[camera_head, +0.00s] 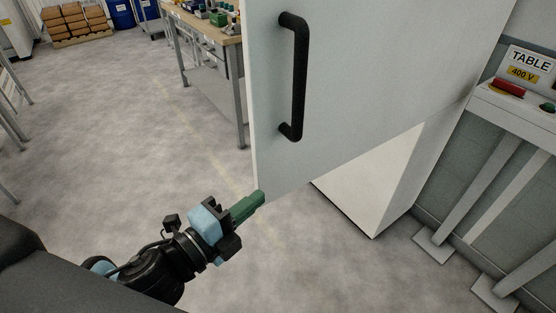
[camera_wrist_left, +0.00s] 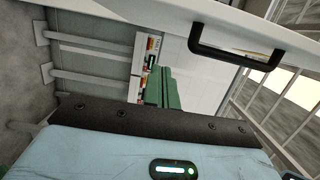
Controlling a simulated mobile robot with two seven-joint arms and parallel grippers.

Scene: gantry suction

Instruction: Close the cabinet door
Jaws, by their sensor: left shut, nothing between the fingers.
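The cabinet door (camera_head: 365,75) is a large pale grey panel standing open from the white cabinet (camera_head: 385,190). A black bar handle (camera_head: 299,78) is fixed upright near its free edge. My left gripper (camera_head: 254,202), with green fingers, is shut and empty at the lower corner of the door's free edge; I cannot tell whether it touches. In the left wrist view the shut fingers (camera_wrist_left: 162,80) point towards the door (camera_wrist_left: 140,10), which crosses the top, with its handle (camera_wrist_left: 235,58) to the right. My right gripper is not in view.
A workbench (camera_head: 215,35) with small items stands behind the door's free edge. A stand with a "TABLE 400 V" sign (camera_head: 530,65) and a red button (camera_head: 508,87) is at the right. Bare grey floor (camera_head: 130,130) lies open at the left.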

